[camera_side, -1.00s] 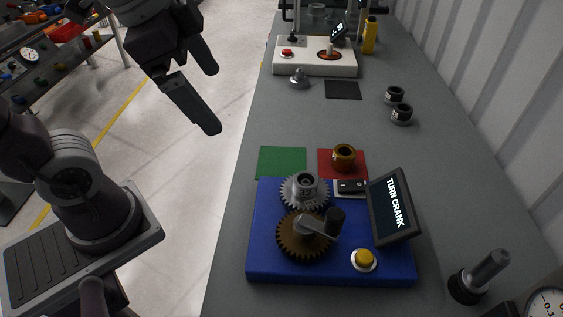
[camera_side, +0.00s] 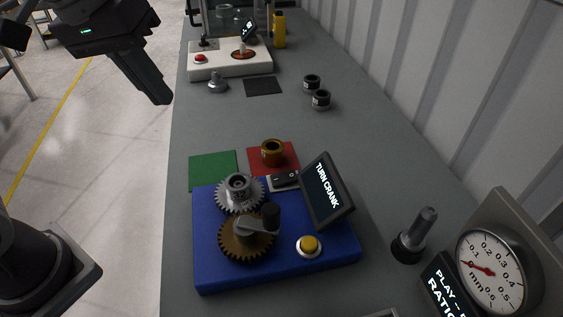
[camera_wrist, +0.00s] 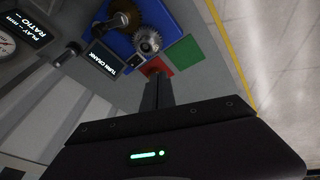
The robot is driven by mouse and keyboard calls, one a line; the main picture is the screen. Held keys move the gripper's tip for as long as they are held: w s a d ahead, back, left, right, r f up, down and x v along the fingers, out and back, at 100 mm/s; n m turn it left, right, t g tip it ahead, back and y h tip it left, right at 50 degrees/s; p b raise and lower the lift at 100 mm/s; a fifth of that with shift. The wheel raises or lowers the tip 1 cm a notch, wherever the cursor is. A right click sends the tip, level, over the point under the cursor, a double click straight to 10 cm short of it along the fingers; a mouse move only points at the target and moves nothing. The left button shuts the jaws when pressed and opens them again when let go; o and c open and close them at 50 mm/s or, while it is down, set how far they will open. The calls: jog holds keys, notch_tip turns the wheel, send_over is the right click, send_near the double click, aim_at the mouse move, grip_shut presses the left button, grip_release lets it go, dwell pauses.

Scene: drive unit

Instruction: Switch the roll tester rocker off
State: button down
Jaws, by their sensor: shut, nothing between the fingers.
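The roll tester is a blue base (camera_side: 210,276) with a grey gear (camera_side: 226,196), a brown gear with a crank (camera_side: 240,243), a yellow button (camera_side: 309,244) and a tilted screen (camera_side: 327,192) reading "TURN CRANK". Its small black rocker (camera_side: 285,180) sits on a light plate at the back edge, left of the screen. Which side is pressed is too small to tell. My gripper (camera_side: 163,100) is shut and empty, raised beyond the bench's left edge, well apart from the rocker. In the wrist view, the fingers (camera_wrist: 160,80) point toward the red mat beside the base.
A brass ring (camera_side: 272,154) sits on the red mat (camera_side: 289,152), next to a green mat (camera_side: 213,168). A dial gauge (camera_side: 492,270) and a dark post (camera_side: 411,238) stand front right. A white unit (camera_side: 228,65) is at the back.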

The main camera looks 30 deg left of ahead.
jog(key=w+d+f+n+g, duration=0.1)
jog(key=w+d+f+n, duration=0.3)
jog(key=w, duration=0.5)
jog(key=n+g, duration=0.1)
jog(key=g, duration=0.1)
send_over(290, 174)
jog(key=s+a, duration=0.2)
notch_tip(290, 174, down, 5)
jog(key=shift+w+d+r, duration=0.1)
jog(key=shift+w+r, duration=0.05)
jog(key=f, duration=0.4)
jog(key=w+d+f, duration=0.1)
jog(key=f, duration=0.9)
jog(key=shift+w+d, duration=0.25)
jog(key=shift+f, duration=0.15)
